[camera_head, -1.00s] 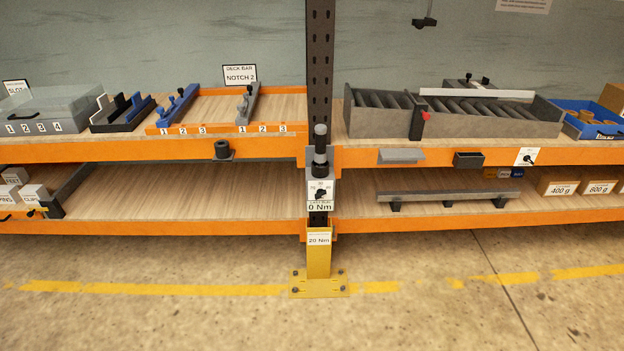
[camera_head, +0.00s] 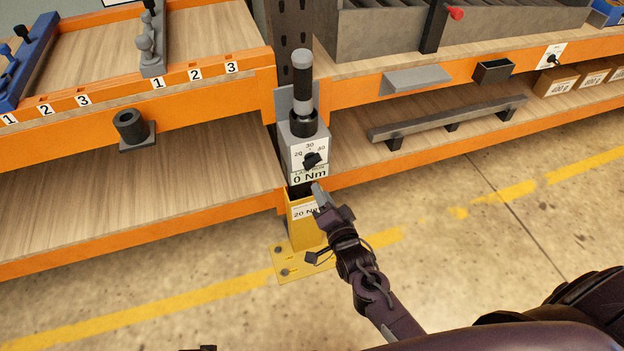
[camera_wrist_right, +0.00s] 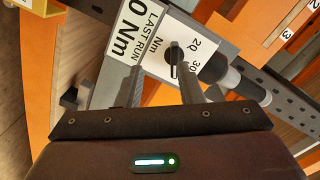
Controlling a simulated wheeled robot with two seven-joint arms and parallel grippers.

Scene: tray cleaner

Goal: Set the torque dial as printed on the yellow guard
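The torque dial (camera_head: 311,160) is a black knob on a white scale plate, with 20, 30 and 60 readable. The plate is on a grey tool holder (camera_head: 293,146) on the rack post, and the display below reads "LAST RUN 0 Nm". The yellow guard (camera_head: 299,238) at the post's foot carries a label reading 20 Nm, partly covered by my right gripper. My right gripper (camera_head: 319,191) is just below the dial. In the right wrist view its two fingers (camera_wrist_right: 161,72) are apart and empty, with the knob (camera_wrist_right: 175,55) near the tips. My left gripper is not identifiable.
Orange shelf beams run left and right of the post. A black cup on a bracket (camera_head: 130,128) sticks out at left. A grey ledge (camera_head: 417,79) and a small black box (camera_head: 493,71) stick out at right. The floor in front is open.

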